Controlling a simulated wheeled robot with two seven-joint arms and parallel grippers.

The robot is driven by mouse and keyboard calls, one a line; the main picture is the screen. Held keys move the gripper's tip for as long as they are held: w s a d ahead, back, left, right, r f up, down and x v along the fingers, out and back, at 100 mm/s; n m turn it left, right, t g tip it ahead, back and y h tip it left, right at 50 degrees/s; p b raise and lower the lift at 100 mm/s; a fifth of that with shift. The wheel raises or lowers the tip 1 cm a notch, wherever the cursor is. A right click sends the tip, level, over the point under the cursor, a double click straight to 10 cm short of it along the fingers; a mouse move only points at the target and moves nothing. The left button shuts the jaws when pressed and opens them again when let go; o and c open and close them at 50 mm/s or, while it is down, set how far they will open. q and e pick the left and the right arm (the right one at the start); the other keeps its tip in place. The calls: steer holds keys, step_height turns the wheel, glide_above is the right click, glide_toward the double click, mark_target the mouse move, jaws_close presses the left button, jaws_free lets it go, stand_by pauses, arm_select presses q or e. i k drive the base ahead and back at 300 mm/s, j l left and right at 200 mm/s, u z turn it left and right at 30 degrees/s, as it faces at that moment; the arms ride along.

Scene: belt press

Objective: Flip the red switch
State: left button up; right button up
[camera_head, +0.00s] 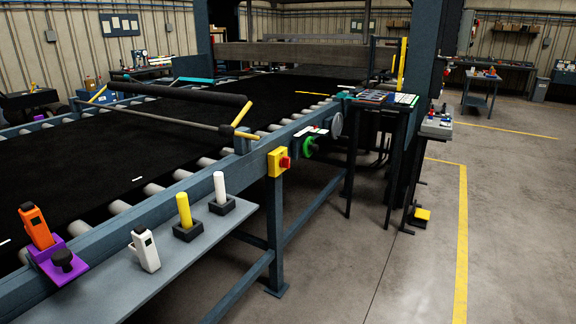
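A red switch (285,162) sticks out from the right face of a yellow box (274,160). The box is fixed to the side frame of the belt press, near the top of a blue-grey leg. The switch's face is small in the head view, so its position cannot be read. Neither of my grippers shows in this view, and nothing touches the switch.
A shelf (190,252) along the frame holds a white device (145,250), a yellow cylinder (184,211) and a white cylinder (219,188). An orange device (37,228) stands at left. A green-handled wheel (309,146) is right of the box. Grey floor (400,270) is clear.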

mark_target(286, 161)
steer(key=i+l+u, duration=0.1)
steer(key=i+l, duration=0.15)
steer(key=i+l+u, duration=0.1)
steer(key=i+l, duration=0.25)
steer(key=i+l+u, duration=0.1)
steer(key=i+l, duration=0.2)
steer(key=i+l+u, duration=0.15)
steer(key=i+l, duration=0.2)
steer(key=i+l+u, duration=0.1)
steer(key=i+l, duration=0.15)
steer(key=l, duration=0.15)
steer(key=i+l+u, duration=0.1)
steer(key=i+l, duration=0.2)
steer(key=i+l+u, duration=0.1)
steer(key=i+l, duration=0.15)
steer(key=l, duration=0.25)
steer(key=i+l+u, duration=0.1)
steer(key=l, duration=0.35)
steer(key=i, duration=0.1)
